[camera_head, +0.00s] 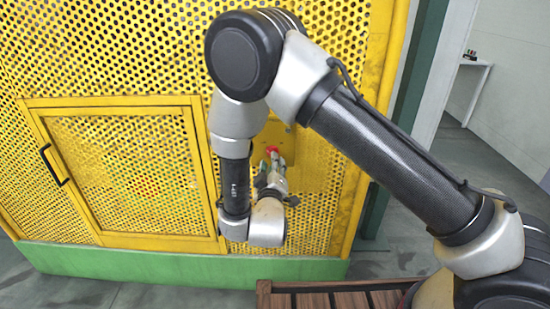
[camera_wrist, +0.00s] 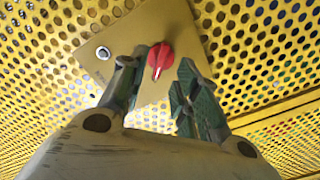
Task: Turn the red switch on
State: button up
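The red switch (camera_wrist: 160,58) is a rotary knob with a pale pointer line, on a yellow plate (camera_wrist: 148,22) fixed to the perforated yellow guard. In the wrist view the knob sits between the two spread fingers of my gripper (camera_wrist: 157,84), slightly beyond their tips. The fingers look apart from the knob; no contact is clear. The pointer line runs roughly up and down, slightly tilted. In the head view the red switch (camera_head: 271,149) shows as a small red spot just above my gripper (camera_head: 271,160), partly hidden by the fingers.
A small round metal lock or button (camera_wrist: 103,53) is left of the knob on the plate. A framed yellow mesh door (camera_head: 125,170) with a black handle is at left. A slatted wooden surface (camera_head: 335,297) lies below at right.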

jog(key=shift+w, duration=2.4)
grip_shut()
